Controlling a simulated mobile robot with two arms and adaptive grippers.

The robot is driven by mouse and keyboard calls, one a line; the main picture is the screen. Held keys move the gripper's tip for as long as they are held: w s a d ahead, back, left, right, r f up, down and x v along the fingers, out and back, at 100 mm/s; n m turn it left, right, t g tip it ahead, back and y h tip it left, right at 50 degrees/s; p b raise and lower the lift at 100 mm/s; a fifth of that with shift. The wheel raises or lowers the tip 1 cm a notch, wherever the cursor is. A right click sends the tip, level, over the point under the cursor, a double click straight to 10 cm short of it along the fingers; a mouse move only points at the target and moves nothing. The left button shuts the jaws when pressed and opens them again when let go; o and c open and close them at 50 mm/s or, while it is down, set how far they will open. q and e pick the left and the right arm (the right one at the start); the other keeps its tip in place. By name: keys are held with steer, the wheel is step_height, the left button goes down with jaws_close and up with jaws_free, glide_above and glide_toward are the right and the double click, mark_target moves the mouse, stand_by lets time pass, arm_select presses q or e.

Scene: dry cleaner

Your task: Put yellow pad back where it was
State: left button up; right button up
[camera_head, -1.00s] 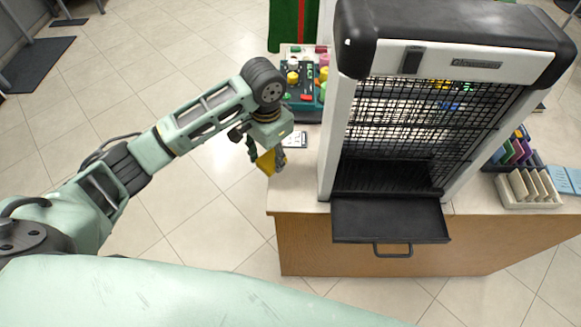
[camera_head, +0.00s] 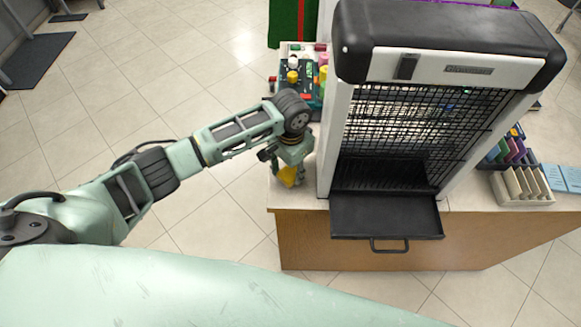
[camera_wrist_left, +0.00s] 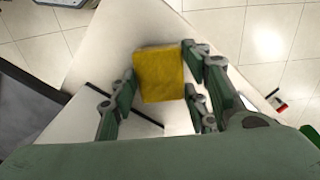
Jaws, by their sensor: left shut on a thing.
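The yellow pad (camera_wrist_left: 159,75) is a small square block between the fingers of my left gripper (camera_wrist_left: 160,95) in the left wrist view. The gripper is shut on it. In the head view the pad (camera_head: 288,176) shows below my left gripper (camera_head: 287,172), over the left end of the counter (camera_head: 294,197), beside the black-and-white machine. I cannot tell whether the pad touches the counter top. My right gripper is not in view.
The machine (camera_head: 455,69) with its mesh front and black pull-out tray (camera_head: 385,218) stands just right of my left gripper. A tray of colourful items (camera_head: 314,90) lies behind it. Card holders (camera_head: 527,190) stand at the right. Open tiled floor lies left.

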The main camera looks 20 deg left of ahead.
mark_target(291, 172)
arm_select(q)
steer(key=shift+f, duration=0.1)
steer(key=o, duration=1)
steer(key=shift+r, duration=0.55)
step_height(291, 172, up, 11)
steer(key=shift+r+b, duration=0.1)
steer(key=shift+b, duration=0.4)
